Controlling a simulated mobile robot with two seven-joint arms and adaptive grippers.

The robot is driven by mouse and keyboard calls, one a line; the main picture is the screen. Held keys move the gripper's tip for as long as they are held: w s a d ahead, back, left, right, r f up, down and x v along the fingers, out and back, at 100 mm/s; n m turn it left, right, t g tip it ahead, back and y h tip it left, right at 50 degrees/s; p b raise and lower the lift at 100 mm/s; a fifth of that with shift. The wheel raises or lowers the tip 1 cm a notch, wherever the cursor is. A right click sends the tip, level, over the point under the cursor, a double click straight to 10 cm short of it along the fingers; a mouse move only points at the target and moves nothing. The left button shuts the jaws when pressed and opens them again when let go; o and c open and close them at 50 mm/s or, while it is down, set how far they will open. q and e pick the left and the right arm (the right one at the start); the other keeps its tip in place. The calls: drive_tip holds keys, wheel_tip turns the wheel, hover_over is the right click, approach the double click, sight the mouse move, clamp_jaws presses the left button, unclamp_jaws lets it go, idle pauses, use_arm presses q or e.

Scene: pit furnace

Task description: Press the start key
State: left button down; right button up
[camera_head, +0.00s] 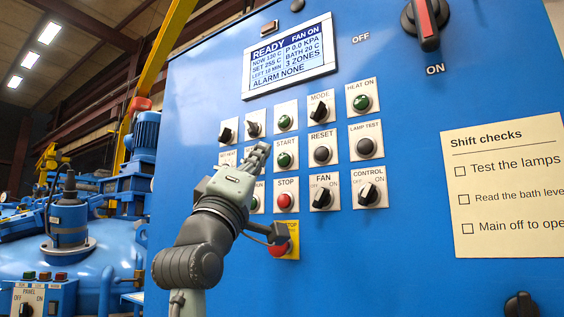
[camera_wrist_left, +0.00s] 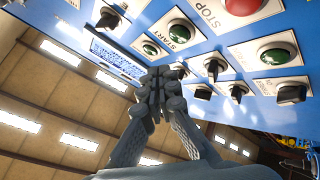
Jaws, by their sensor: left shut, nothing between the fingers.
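The start key is a green round button (camera_head: 285,160) on a white plate marked START, on the blue panel. It also shows in the left wrist view (camera_wrist_left: 180,32), near the top. My left gripper (camera_head: 262,148) is shut and empty, its fingertips just left of the start key in the head view. In the left wrist view the closed fingers (camera_wrist_left: 160,75) point up toward the panel, below the START plate. I cannot tell whether they touch the panel. The display (camera_head: 291,55) reads READY, FAN ON, ALARM NONE. My right gripper is not in view.
A red STOP button (camera_head: 286,200) sits below the start key, and a red button on a yellow plate (camera_head: 280,248) is lower, behind my arm. The RESET button (camera_head: 321,155) and several switches surround the key. A paper checklist (camera_head: 505,185) hangs at right.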

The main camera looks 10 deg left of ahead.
sight(283, 160)
use_arm(q)
drive_tip(key=w, duration=0.1)
drive_tip(key=w+d, duration=0.1)
drive_tip(key=shift+w+p, duration=0.3)
drive_tip(key=shift+p, duration=0.05)
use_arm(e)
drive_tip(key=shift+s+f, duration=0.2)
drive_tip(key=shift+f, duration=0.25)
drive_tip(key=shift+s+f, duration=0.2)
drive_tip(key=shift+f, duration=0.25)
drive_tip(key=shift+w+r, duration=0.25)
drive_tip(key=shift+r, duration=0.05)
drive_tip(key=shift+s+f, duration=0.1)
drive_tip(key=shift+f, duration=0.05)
use_arm(q)
drive_tip(key=shift+w, duration=0.1)
drive_tip(key=shift+w+d, duration=0.15)
drive_tip(key=shift+w, duration=0.15)
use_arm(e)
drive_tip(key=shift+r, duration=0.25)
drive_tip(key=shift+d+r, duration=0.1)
